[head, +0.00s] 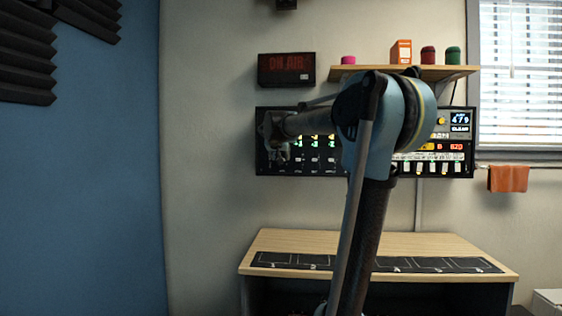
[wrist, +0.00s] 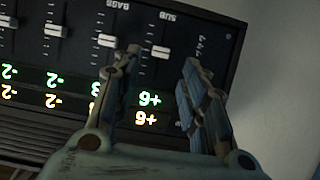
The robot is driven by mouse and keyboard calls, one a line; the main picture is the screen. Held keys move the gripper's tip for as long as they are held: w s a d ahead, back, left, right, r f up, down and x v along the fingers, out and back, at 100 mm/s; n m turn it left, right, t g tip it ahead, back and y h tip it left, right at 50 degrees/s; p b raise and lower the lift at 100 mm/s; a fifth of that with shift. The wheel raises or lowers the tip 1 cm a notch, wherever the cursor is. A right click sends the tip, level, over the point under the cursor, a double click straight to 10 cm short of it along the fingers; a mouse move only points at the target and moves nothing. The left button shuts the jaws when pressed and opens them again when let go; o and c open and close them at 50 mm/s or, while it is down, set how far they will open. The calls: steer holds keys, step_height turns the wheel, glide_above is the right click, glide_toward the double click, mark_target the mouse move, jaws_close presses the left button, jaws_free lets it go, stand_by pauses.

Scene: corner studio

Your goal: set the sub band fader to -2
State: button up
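The sub band fader (wrist: 161,51) is a pale cap on a vertical slot under the upside-down SUB label in the wrist view. I see no clear contact, and the depth gap cannot be told. In the head view my gripper (head: 274,138) is at the left end of the wall panel (head: 264,163); my arm hides the panel's middle.
The bass fader cap (wrist: 106,40) is close beside the left finger, with more faders further left. A shelf (head: 440,73) with small items is above the panel. A desk (head: 340,242) stands below. An ON AIR sign (head: 287,69) hangs above the panel's left part.

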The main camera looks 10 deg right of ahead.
steer(key=shift+x, duration=2.6)
jaws_close()
